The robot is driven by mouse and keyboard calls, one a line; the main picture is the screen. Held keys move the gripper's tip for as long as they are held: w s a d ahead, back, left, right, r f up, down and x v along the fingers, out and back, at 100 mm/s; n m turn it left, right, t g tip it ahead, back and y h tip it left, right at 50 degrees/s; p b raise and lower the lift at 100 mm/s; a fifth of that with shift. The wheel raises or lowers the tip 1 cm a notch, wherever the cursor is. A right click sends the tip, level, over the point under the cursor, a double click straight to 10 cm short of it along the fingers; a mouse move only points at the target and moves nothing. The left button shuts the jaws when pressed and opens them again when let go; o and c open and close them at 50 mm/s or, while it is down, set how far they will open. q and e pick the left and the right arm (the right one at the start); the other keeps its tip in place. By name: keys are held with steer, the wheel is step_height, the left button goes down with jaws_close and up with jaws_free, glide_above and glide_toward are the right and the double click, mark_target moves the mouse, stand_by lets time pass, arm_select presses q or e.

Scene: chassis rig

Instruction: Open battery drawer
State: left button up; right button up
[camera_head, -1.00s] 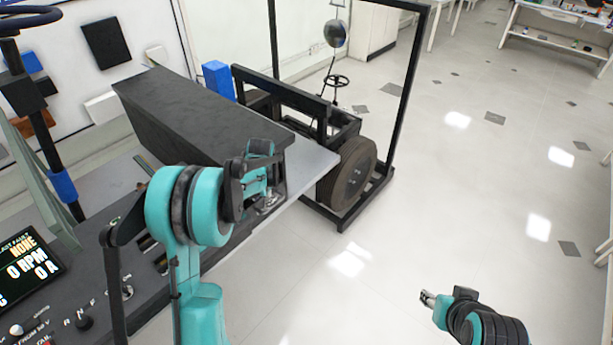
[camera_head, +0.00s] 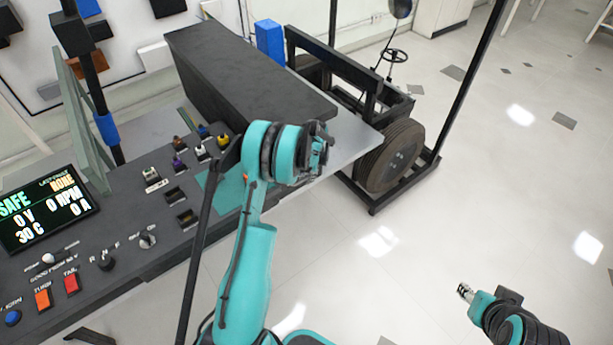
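A long dark grey box (camera_head: 245,85) lies on the bench, its near end facing the front right. I cannot tell for certain whether it is the battery drawer; no open gap shows. My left gripper (camera_head: 318,150) is close to the box's near end, below its top edge. The teal wrist hides most of the fingers and the part of the box's end behind them, so contact and grip cannot be told. My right gripper (camera_head: 465,292) is low at the right, over the floor, away from the bench; its small fingertips do not show a clear gap.
A control panel with a lit screen (camera_head: 45,208), switches and coloured connectors (camera_head: 200,152) fills the left. A grey plate (camera_head: 350,148) sticks out beyond the box. A black frame with a wheel (camera_head: 395,157) stands behind it. The floor at right is clear.

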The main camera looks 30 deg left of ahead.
arm_select(q)
jaws_close()
steer(key=shift+d, duration=0.1)
steer(key=s+d+b, duration=0.1)
steer(key=s+d, duration=0.4)
steer(key=d, duration=0.6)
steer(key=s+d+b, duration=0.1)
steer(key=s+d, duration=0.3)
steer(key=d, duration=0.8)
steer(key=shift+s+d+b, duration=0.3)
steer(key=shift+s, duration=0.1)
arm_select(e)
steer(key=d+f, duration=0.2)
steer(key=shift+s+f, duration=0.35)
steer(key=shift+s, duration=0.05)
